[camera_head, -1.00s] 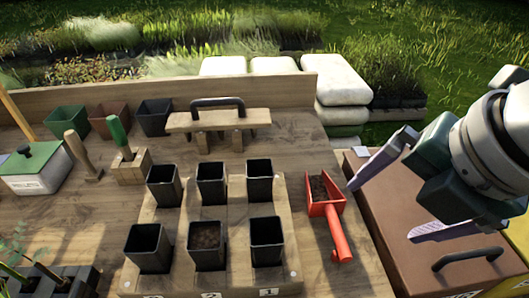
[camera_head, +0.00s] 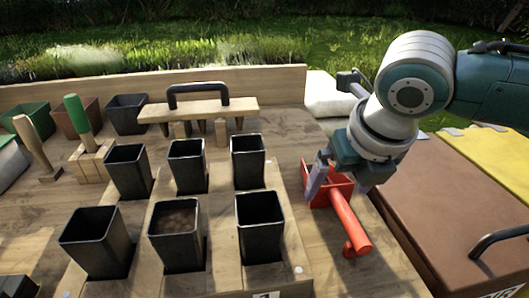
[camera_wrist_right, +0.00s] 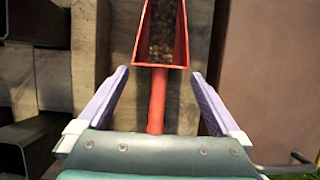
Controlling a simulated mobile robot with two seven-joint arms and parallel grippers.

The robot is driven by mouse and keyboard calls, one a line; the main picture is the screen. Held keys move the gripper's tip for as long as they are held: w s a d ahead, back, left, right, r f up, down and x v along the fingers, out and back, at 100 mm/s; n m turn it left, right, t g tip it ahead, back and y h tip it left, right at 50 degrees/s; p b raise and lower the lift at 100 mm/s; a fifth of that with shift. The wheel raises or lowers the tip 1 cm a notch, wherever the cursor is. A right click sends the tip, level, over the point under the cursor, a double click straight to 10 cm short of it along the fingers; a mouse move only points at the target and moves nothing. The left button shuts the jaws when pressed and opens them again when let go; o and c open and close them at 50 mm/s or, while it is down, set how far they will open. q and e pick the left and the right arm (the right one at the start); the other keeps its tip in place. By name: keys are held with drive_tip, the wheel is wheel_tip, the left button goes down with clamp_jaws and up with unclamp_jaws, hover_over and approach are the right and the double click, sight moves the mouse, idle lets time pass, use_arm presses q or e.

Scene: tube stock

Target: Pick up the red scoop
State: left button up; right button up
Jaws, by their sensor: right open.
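The red scoop (camera_head: 346,218) lies on the wooden bench at the right of the tray of pots, its handle pointing toward the front. In the right wrist view the scoop (camera_wrist_right: 157,100) has brown soil in its bowl, and its handle runs between my fingers. My right gripper (camera_head: 335,190) is open above the scoop, around where bowl and handle meet. In the right wrist view the two purple fingers (camera_wrist_right: 158,90) stand apart, one on each side of the handle, with gaps to it. Part of the bowl is hidden behind the gripper in the head view. My left gripper is not in view.
Several black pots (camera_head: 260,228) stand in a wooden holder just left of the scoop; one holds soil. A wooden tool with a black handle (camera_head: 198,108) stands behind them. A brown box (camera_head: 450,200) with a black handle is at the right, beside the bench edge.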

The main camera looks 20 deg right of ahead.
sight(336, 191)
drive_tip(key=x, duration=0.3)
drive_tip(key=shift+w+f+b, duration=0.1)
drive_tip(key=shift+f+b, duration=0.1)
drive_tip(key=shift+b, duration=0.15)
drive_tip(key=c, duration=1.1)
drive_tip(key=shift+r, duration=0.2)
drive_tip(key=shift+c, duration=0.2)
